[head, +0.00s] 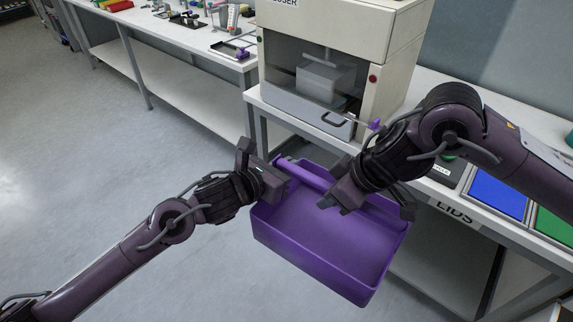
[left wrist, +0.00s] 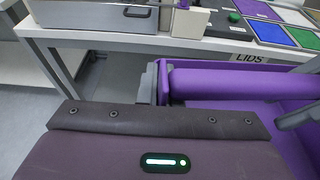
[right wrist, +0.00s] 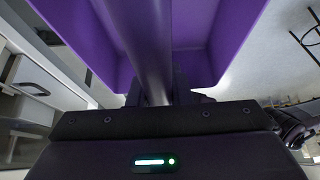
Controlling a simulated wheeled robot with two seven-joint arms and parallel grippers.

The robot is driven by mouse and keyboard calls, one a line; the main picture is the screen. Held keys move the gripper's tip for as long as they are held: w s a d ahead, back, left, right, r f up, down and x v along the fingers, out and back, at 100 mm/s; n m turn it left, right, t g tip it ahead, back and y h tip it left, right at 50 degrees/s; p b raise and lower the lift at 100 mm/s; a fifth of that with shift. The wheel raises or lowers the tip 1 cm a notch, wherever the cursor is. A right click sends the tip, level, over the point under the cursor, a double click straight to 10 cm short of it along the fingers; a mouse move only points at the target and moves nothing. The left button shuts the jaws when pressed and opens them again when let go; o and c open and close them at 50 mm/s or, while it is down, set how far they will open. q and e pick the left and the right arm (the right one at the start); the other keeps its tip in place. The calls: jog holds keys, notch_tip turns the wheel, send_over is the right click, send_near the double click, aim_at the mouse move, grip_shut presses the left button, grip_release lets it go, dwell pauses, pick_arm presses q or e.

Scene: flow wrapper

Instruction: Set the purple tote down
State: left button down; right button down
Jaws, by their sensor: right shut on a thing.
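The purple tote (head: 320,238) is empty, with a round bar across its far side. It hangs in front of the bench, with no support visible under it. My right gripper (head: 367,198) is shut on this bar toward its right part; in the right wrist view the bar (right wrist: 145,45) runs between its fingers (right wrist: 160,92). My left gripper (head: 276,165) is at the bar's left end, by the tote's left corner.
A bench (head: 440,190) with a LIDS label and blue and green panels stands right behind the tote. A cream machine (head: 335,35) with a clear front and drawer stands on it. Another white bench (head: 160,35) is at the back left. The grey floor (head: 120,150) at left is clear.

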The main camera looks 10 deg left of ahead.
jog(key=shift+w+a+r, duration=0.15)
dwell(0.4)
